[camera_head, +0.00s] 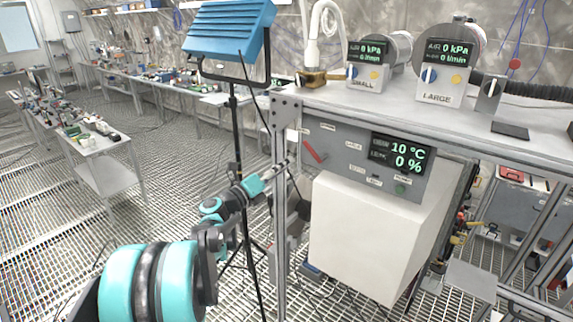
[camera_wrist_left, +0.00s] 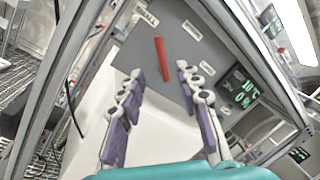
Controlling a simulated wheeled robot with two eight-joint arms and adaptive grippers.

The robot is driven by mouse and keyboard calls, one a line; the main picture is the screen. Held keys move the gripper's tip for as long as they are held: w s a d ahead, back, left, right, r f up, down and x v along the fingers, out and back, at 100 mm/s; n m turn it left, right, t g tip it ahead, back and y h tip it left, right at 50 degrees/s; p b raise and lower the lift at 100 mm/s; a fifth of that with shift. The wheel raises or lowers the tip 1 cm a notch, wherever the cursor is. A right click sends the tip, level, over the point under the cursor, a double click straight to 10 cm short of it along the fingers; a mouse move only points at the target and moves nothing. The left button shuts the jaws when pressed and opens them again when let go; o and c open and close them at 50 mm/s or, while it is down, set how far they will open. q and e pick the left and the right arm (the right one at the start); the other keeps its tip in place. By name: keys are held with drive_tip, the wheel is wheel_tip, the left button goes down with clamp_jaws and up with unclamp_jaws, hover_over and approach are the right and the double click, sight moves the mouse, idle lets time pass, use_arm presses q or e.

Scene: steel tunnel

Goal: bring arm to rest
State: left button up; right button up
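My left arm comes in from the lower left in the head view, with teal and grey links. My left gripper (camera_head: 288,164) is beside the metal post at the left end of the bench, near the grey control panel (camera_head: 345,164). In the left wrist view the gripper (camera_wrist_left: 160,74) is open, its two purple-padded fingers spread with nothing held between them. A red lever (camera_head: 313,151) on the panel is ahead of the fingers; it also shows in the left wrist view (camera_wrist_left: 162,59). My right gripper is not in view.
The panel's display (camera_head: 402,155) reads 10 °C and 0 %. A white box (camera_head: 365,235) stands below it. The metal frame post (camera_head: 280,230) and a blue lamp (camera_head: 230,30) on a black stand are close to the left arm. The grated floor at left is largely open.

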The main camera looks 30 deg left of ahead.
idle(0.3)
use_arm(q)
drive_tip(key=s+d+f+m+g+b, duration=0.3)
drive_tip(key=d+f+m+b, duration=0.1)
drive_tip(key=d+f+m, duration=0.35)
drive_tip(key=s+d+f+m+g+h+b, duration=0.1)
drive_tip(key=s+d+f+m+g+b, duration=0.15)
drive_tip(key=d+f+m, duration=0.45)
drive_tip(key=s+d+f+m+g+b, duration=0.3)
drive_tip(key=d+f+m+b, duration=0.25)
drive_tip(key=d, duration=0.35)
drive_tip(key=s+d+f+m+g+y+b, duration=0.1)
drive_tip(key=s+f+m+g+y+b, duration=0.1)
drive_tip(key=s+f+m+b, duration=0.3)
drive_tip(key=s+d+f+m+g+y+b, duration=0.1)
drive_tip(key=s+f+m+y+b, duration=0.2)
drive_tip(key=s+f+m, duration=1)
wheel_tip(320, 180, down, 3)
drive_tip(key=m+b, duration=0.1)
drive_tip(key=m, duration=0.4)
drive_tip(key=shift+s+d+f+m+g+b, duration=0.15)
drive_tip(key=shift+s+d+m+g+b, duration=0.15)
drive_tip(key=shift+s+m+g+b, duration=0.1)
